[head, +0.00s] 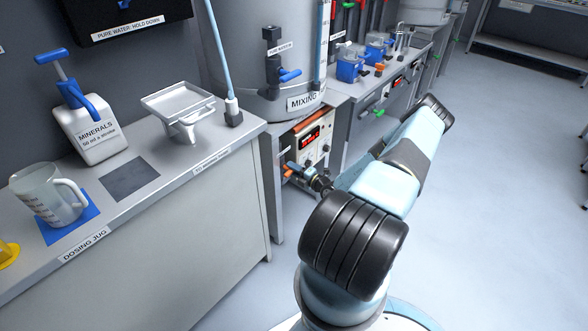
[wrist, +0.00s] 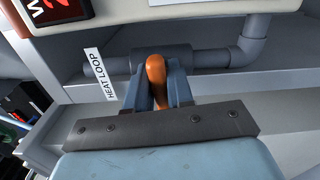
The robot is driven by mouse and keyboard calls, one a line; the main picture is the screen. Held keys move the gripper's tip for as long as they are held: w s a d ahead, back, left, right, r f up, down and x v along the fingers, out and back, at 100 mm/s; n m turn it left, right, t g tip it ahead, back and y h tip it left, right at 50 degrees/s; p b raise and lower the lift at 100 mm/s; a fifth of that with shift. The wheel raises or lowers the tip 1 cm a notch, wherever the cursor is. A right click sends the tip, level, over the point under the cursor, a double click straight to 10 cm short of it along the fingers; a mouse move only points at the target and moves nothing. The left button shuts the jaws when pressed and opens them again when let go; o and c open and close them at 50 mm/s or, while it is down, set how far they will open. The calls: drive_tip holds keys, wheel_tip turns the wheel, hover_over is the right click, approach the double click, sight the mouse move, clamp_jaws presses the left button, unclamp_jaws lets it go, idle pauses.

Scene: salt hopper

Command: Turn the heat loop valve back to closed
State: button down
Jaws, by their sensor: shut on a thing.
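The heat loop valve's orange handle (wrist: 156,74) stands out from a grey valve body on a horizontal grey pipe (wrist: 210,57). A white "HEAT LOOP" label (wrist: 99,73) is just left of it. My gripper (wrist: 160,88) is shut on the handle, with one blue-grey finger on each side. In the head view, my gripper (head: 306,176) reaches under the mixing tank, and a bit of the orange handle (head: 288,172) shows beyond it. The fingers hide part of the valve body. I cannot tell from these views whether the valve is open or closed.
A control box with a red display (head: 309,138) sits just above the valve. The mixing tank (head: 255,65) stands over it. The floor at right is clear.

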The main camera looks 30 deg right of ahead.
drive_tip(key=shift+s+d+f+m, duration=0.1)
drive_tip(key=shift+d+f+m, duration=0.1)
drive_tip(key=shift+m, duration=0.1)
idle(0.4)
drive_tip(key=c, duration=1.3)
unclamp_jaws()
drive_tip(key=shift+o, duration=1.1)
drive_tip(key=shift+a, duration=0.1)
drive_tip(key=v, duration=1.3)
drive_tip(key=shift+s, duration=0.3)
drive_tip(key=shift+r, duration=0.1)
